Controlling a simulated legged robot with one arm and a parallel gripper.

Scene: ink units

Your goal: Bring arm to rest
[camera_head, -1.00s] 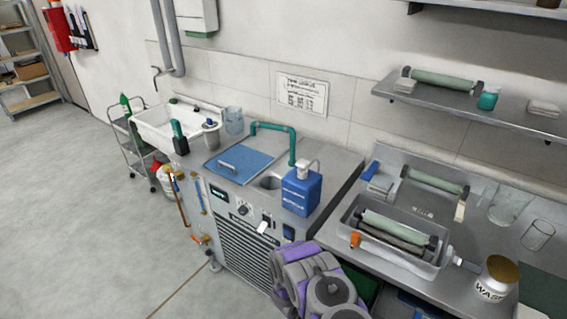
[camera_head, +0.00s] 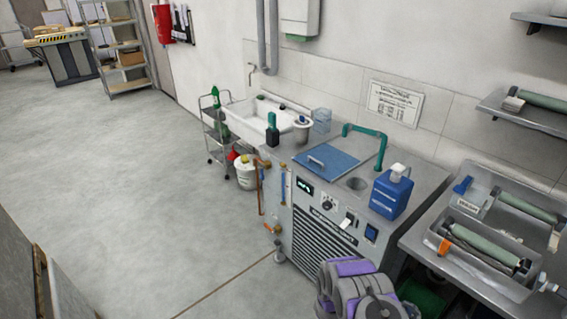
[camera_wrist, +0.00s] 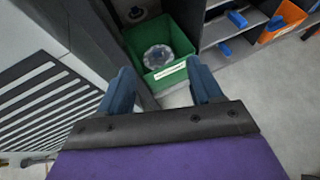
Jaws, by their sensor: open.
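My arm (camera_head: 357,292), purple and grey, is folded low at the bottom of the head view, in front of the steel unit. My gripper is hidden in the head view. In the wrist view my gripper (camera_wrist: 163,88) shows two blue fingers spread apart with nothing between them. Beyond the fingertips, a green bin (camera_wrist: 178,38) with a white label stands on the floor and holds a round clear object (camera_wrist: 158,57). The vented front panel (camera_wrist: 45,90) of a unit is close on the left of the gripper.
A counter with roller trays (camera_head: 487,262) stands at the right. A white bucket (camera_head: 246,173) stands by the sink (camera_head: 262,118). The floor at the left is largely clear.

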